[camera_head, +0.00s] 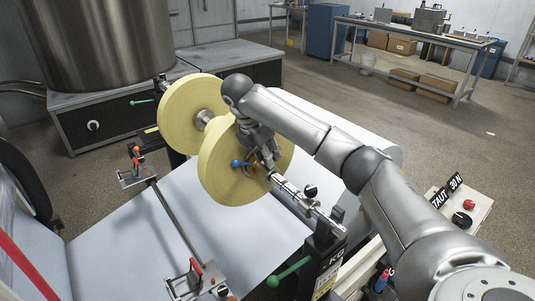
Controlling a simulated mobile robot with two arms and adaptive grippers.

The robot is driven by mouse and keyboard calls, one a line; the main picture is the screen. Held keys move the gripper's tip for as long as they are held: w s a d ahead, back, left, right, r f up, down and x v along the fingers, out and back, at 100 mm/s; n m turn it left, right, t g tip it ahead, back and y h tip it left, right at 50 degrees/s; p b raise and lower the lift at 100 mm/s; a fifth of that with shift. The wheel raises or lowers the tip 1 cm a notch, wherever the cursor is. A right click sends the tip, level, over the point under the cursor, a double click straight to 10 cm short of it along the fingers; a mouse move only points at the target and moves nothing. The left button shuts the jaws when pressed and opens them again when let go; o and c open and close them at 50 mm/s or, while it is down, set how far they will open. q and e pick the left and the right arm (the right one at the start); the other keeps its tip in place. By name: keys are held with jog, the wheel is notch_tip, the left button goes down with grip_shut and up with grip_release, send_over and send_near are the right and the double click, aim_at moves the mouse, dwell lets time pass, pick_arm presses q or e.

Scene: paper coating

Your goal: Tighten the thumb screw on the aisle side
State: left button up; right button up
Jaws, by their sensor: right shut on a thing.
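The near yellow roll (222,175) sits on a metal shaft (297,196), with a second yellow roll (180,112) behind it to the left. My right gripper (267,158) reaches down over the near roll's face and is shut at its hub, on what looks like the thumb screw. The fingers hide most of that screw. A small blue-tipped piece (238,163) shows just left of the fingers. A black knob (310,190) stands on the shaft to the right, apart from the gripper. My left gripper is out of view.
The shaft's near end rests on a black stand (318,262) with a green lever (288,272). A pale web (130,235) spreads below the rolls. A control box (465,212) with red and black knobs stands at the right. Open floor (440,135) lies beyond.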

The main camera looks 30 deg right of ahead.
jog(key=o, duration=1)
jog(key=shift+v, duration=6.05)
jog(key=shift+d, duration=0.1)
